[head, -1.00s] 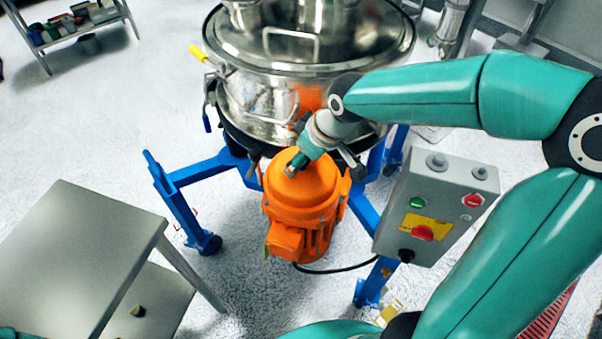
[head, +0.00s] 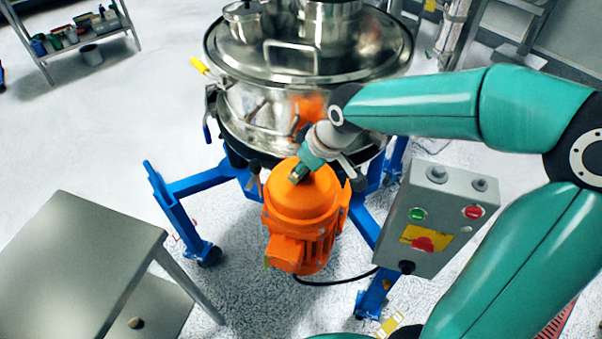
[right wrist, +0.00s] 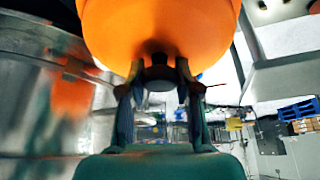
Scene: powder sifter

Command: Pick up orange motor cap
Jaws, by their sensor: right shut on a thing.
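The orange motor cap (head: 305,200) is the domed top of the orange motor (head: 290,250), in front of the steel sifter in the head view. In the right wrist view the orange dome (right wrist: 158,25) fills the top. My right gripper (head: 298,175) is at the top of the cap. In the wrist view its fingers (right wrist: 160,76) are shut on a small dark knob (right wrist: 160,77) at the middle of the dome. Whether the cap is apart from the motor body I cannot tell. My left gripper is not in view.
The steel sifter (head: 250,105) stands behind the motor on a blue frame (head: 178,215). A grey control box (head: 432,215) is right of the motor. A metal table (head: 75,260) is at the lower left. A cable runs from the motor's base.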

